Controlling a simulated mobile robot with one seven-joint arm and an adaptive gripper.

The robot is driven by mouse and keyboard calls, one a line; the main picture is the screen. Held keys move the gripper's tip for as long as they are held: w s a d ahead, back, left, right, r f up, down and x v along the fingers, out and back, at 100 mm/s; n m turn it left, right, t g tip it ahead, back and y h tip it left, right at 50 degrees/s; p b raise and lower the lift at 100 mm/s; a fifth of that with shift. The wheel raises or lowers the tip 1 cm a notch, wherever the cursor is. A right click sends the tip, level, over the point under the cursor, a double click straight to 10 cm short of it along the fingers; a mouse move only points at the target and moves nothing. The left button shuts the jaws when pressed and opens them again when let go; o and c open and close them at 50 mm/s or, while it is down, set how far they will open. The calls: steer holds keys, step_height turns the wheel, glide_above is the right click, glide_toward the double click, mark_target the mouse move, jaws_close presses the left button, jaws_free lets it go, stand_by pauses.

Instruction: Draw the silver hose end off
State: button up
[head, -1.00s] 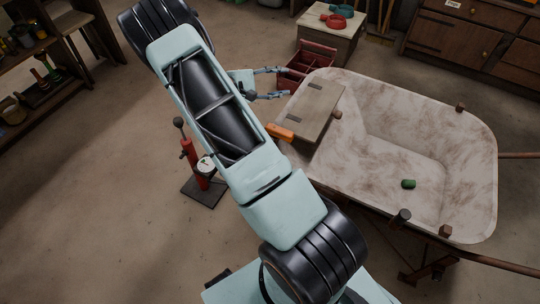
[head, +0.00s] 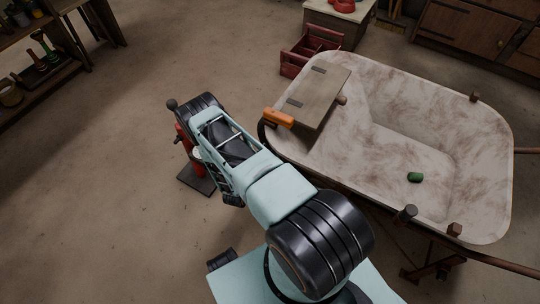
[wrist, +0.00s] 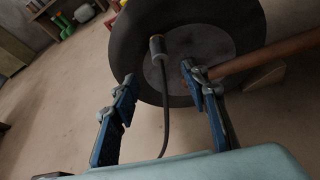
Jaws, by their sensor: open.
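The silver hose end (wrist: 157,46) sits against the pale hub of a dark wheel (wrist: 128,45) in the wrist view. A black hose (wrist: 166,115) hangs from it and runs down between my fingers. My gripper (wrist: 160,82) is open, one finger on each side of the hose. The silver end appears a little beyond the fingertips, between them; I see no contact. The right fingertip appears close to the wheel face and a brown bar. In the head view my gripper and the hose end are hidden. A red pump (head: 183,140) stands partly behind my arm.
A stained wheelbarrow tray (head: 480,135) holds a green object (head: 414,177). A board (head: 318,95) and an orange handle (head: 279,117) lie at its left end. A red toolbox (head: 308,50) stands behind. A brown bar (wrist: 265,55) crosses right of the wheel. Floor at left is clear.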

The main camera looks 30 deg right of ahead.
mark_target(278, 141)
steer(key=b+x, duration=0.2)
steer(key=x, duration=0.8)
steer(key=shift+b, duration=0.3)
jaws_close()
